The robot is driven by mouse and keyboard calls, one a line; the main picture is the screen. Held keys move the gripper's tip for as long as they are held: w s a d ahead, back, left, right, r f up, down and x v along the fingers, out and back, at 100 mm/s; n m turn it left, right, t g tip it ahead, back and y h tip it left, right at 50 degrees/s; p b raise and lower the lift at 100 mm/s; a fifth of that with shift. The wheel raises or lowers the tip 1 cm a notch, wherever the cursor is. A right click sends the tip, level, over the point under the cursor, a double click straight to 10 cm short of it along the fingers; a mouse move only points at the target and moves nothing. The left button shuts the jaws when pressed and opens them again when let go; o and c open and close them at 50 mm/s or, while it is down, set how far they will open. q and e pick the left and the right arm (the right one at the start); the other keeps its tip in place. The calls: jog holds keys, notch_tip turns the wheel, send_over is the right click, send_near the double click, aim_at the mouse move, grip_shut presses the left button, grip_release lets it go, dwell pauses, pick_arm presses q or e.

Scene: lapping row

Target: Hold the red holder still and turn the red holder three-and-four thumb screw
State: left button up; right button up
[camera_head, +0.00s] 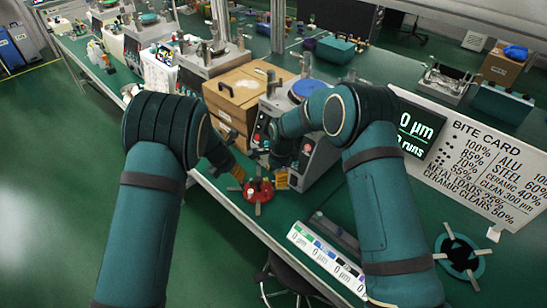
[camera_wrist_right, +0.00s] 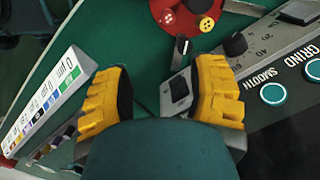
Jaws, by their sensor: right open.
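The red holder (camera_head: 258,190), a red disc with pale tabs at its rim, lies at the bench's front edge in the head view. Which thumb screw is three-and-four I cannot tell. My left gripper (camera_head: 239,172) is close by the holder's upper left; its opening is unclear. My right gripper (camera_head: 281,179) is just right of the holder. In the wrist view its yellow fingers (camera_wrist_right: 163,92) are apart with nothing gripped between them, short of the holder.
A machine with a control panel (camera_head: 310,148) and blue disc stands right of the holder. A cardboard box (camera_head: 240,92) is behind. A labelled colour strip (camera_head: 326,258) lies in front. A teal ring (camera_head: 462,254) lies at right.

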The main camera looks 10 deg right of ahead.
aim_at(242, 185)
jog(key=w+r+m+h, duration=0.1)
jog(key=w+r+m, duration=0.2)
jog(key=w+r, duration=0.1)
jog(key=f, duration=1.3)
jog(key=shift+s+a+f, duration=0.15)
jog(key=shift+a+f, duration=0.05)
jog(key=shift+a, duration=0.1)
grip_shut()
pick_arm(q)
jog(key=shift+o, duration=0.5)
jog(key=w+f+m, duration=0.1)
jog(key=f, duration=0.2)
jog(key=d+f+m, duration=0.1)
jog(key=f+m, duration=0.1)
jog(key=w+f+m+g+h, duration=0.1)
jog(key=f, duration=0.2)
jog(key=shift+w+d+f+m, duration=0.3)
jog(key=shift+d+f, duration=0.05)
